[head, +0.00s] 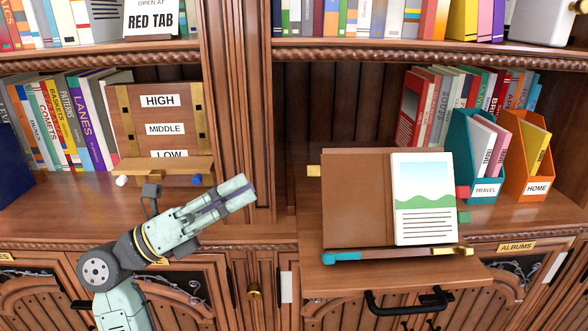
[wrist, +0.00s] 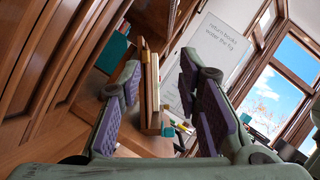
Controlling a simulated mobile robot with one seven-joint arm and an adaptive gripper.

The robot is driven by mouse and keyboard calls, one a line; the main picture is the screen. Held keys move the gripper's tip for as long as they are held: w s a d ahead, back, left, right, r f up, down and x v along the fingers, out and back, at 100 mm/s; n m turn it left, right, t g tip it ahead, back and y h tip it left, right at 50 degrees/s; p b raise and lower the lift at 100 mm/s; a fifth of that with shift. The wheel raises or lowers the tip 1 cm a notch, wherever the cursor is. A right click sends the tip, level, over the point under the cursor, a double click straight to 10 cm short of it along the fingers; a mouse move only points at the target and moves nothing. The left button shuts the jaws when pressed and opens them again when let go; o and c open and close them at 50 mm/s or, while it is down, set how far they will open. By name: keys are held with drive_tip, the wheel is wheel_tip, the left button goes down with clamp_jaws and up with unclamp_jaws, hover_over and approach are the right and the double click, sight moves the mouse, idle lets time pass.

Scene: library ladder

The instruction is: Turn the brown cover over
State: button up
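The brown cover (head: 354,205) lies open to the left on a tilted stand, beside a white page (head: 424,200) with a landscape picture and text lines. A yellow tab (head: 314,171) sticks out at the cover's left edge. My gripper (head: 246,190) is left of the cover and apart from it, pointing right. The wrist view shows its purple-padded fingers (wrist: 163,95) apart with nothing held. Between them, farther off, the stand and cover (wrist: 150,88) appear nearly edge-on.
The stand rests on a shelf board with a black handle (head: 408,302). A wooden HIGH/MIDDLE/LOW panel (head: 186,110) stands above my arm. Teal (head: 478,160) and orange (head: 528,160) holders stand at the right. A wooden post (head: 237,100) divides the bookcase behind my gripper.

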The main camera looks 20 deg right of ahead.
drive_tip(key=d+r+p, duration=0.1)
drive_tip(key=d+p, duration=0.2)
drive_tip(key=d, duration=0.8)
drive_tip(key=shift+w+d+g+y, duration=0.35)
drive_tip(key=shift+d+g+y, duration=0.05)
drive_tip(key=shift+r, duration=0.1)
drive_tip(key=shift+c, duration=0.6)
clamp_jaws()
